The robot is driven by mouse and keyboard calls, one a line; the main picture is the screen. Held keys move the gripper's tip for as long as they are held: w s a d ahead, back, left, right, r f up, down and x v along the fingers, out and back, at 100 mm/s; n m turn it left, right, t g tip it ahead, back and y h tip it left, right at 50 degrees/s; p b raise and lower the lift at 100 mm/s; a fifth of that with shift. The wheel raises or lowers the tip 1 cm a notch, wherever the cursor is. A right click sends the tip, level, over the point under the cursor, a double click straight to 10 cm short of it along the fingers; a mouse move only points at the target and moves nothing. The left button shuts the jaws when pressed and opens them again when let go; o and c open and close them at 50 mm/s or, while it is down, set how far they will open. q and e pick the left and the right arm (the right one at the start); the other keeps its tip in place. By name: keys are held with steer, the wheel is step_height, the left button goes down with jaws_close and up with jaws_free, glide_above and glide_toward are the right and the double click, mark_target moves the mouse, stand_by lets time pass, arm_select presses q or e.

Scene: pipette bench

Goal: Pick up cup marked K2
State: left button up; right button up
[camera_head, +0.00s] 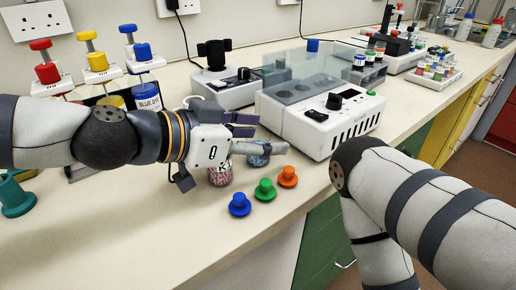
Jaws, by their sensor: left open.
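A small cup with a dark-lettered white label and pinkish contents (220,176) stands on the bench. Its label begins with K; the second character is too small and partly covered to read. A second cup with bluish contents (259,155) stands to its right, partly hidden by a finger. My left gripper (250,138) is open and above and just behind the first cup, its fingers pointing right, one of them reaching over the bluish cup. It holds nothing that I can see. My right arm shows at the lower right, but its gripper is not visible.
Blue (240,205), green (265,189) and orange (288,176) lids or knobs sit in front of the cups. A white machine with a clear cover (322,112) stands right behind. Pipette stands are behind my left arm. Bare bench lies front left.

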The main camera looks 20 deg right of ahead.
arm_select(q)
steer(key=c, duration=1.1)
steer(key=shift+o, duration=0.2)
steer(key=shift+r, duration=0.1)
